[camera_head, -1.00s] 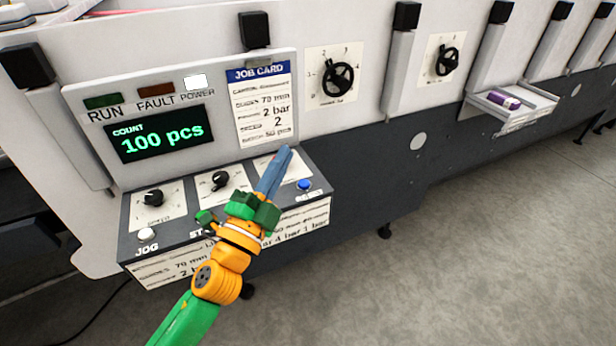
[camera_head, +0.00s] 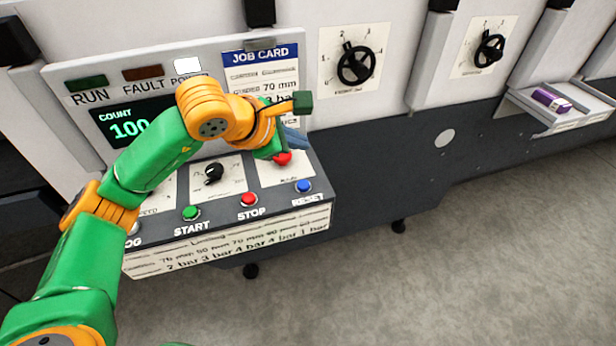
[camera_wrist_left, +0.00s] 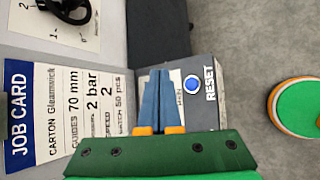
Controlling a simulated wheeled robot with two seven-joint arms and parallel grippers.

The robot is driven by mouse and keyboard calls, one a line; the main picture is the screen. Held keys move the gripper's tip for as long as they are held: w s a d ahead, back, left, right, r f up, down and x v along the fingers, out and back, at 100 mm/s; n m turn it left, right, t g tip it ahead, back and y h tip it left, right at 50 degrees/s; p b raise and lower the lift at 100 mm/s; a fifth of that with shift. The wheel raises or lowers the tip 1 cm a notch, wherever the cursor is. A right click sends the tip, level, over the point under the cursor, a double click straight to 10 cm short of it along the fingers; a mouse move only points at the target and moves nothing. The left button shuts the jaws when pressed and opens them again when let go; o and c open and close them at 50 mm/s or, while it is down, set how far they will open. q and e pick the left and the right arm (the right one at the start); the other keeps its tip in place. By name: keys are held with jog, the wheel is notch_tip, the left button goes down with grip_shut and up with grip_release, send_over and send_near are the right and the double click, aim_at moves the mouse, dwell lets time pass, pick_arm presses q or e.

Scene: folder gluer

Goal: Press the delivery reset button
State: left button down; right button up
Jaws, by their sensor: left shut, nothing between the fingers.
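The blue reset button (camera_head: 304,186) sits at the right end of the sloped control panel (camera_head: 232,217), above the printed word RESET. It also shows in the left wrist view (camera_wrist_left: 193,85), just right of the fingertips. My left gripper (camera_head: 298,140) is above the panel's right part, in front of the job card's lower edge. Its blue-grey fingers are shut with nothing between them; they show closed together in the left wrist view (camera_wrist_left: 160,74). The fingers are apart from the button in the picture; their height above the panel is hard to tell. My right gripper is not in view.
A red knob (camera_head: 282,158) is partly hidden beneath my left gripper. The red stop button (camera_head: 249,199) and green start button (camera_head: 190,213) are left of reset. The job card (camera_head: 262,75) stands behind. Floor (camera_head: 480,250) right of the panel is clear.

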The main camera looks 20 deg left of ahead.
aim_at(299, 187)
pick_arm(q)
jog(key=shift+w+a, duration=0.2)
jog(key=shift+w, duration=0.05)
jog(key=shift+s, duration=0.1)
notch_tip(299, 187, down, 8)
jog(key=b, duration=0.6)
jog(key=shift+f+b, duration=0.2)
jog(key=shift+b, duration=0.2)
jog(key=shift+f, duration=0.25)
dwell(1.2)
jog(key=shift+f+b, duration=0.35)
jog(key=shift+b, duration=0.5)
